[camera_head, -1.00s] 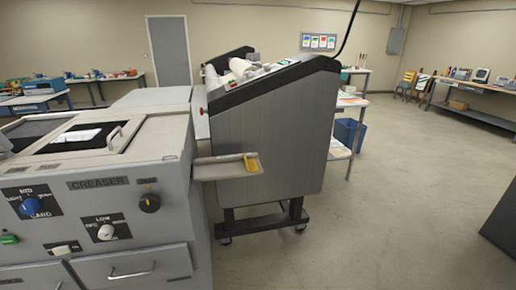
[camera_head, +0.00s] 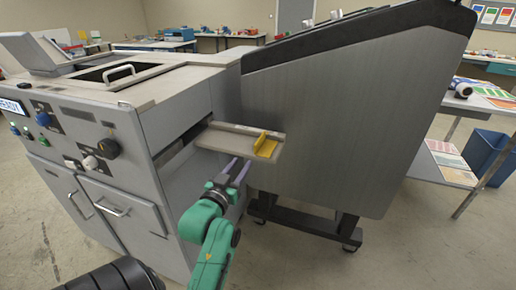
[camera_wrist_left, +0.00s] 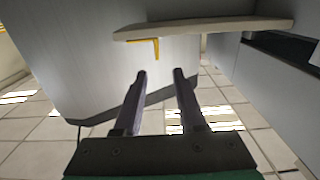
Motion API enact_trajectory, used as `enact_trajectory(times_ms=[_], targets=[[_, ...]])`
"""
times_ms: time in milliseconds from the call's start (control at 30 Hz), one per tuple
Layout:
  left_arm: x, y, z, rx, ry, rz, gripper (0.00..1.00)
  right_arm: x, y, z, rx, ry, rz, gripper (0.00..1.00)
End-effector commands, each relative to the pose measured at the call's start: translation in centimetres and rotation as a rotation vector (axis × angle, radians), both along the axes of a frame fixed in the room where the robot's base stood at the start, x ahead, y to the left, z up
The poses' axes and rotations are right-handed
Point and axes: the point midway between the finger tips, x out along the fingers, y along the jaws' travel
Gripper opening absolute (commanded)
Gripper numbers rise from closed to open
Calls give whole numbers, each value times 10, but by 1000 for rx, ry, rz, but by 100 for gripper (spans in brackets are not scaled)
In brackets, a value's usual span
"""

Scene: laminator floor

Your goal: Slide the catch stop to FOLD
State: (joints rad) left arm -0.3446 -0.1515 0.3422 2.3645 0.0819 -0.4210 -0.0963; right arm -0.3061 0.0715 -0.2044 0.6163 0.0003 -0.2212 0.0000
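The yellow catch stop (camera_head: 265,146) sits near the outer end of the light catch tray (camera_head: 228,138), which sticks out from the creaser's side. In the left wrist view, the tray's edge (camera_wrist_left: 210,26) runs across the top, and yellow parts of the stop (camera_wrist_left: 157,47) show just below it. My left gripper (camera_head: 240,165) is below the near edge of the tray, apart from the stop. In the left wrist view its two fingers (camera_wrist_left: 159,73) are spread with nothing between them. No FOLD marking is readable. My right gripper is not in view.
The grey creaser (camera_head: 160,110) with knobs and drawers stands at the left. A large grey slanted machine (camera_head: 340,110) on a black wheeled stand is close behind the tray. A shelf table (camera_head: 430,170) and blue bin (camera_head: 485,150) are at the right. Floor in front is clear.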

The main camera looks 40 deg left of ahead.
Motion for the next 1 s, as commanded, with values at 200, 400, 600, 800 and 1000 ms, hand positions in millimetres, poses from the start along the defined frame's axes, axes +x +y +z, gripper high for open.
enact_trajectory(times_ms=[200,400,600,800,1000], targets=[[41,13,6,-1,-5,-2,40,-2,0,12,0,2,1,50],[93,31,5,-2,-3,-2,40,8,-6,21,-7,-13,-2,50],[128,43,3,-1,0,-3,40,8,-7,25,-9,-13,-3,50],[135,46,2,-1,-1,-2,40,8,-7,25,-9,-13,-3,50],[135,46,2,-1,0,-3,13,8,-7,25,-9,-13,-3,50]])
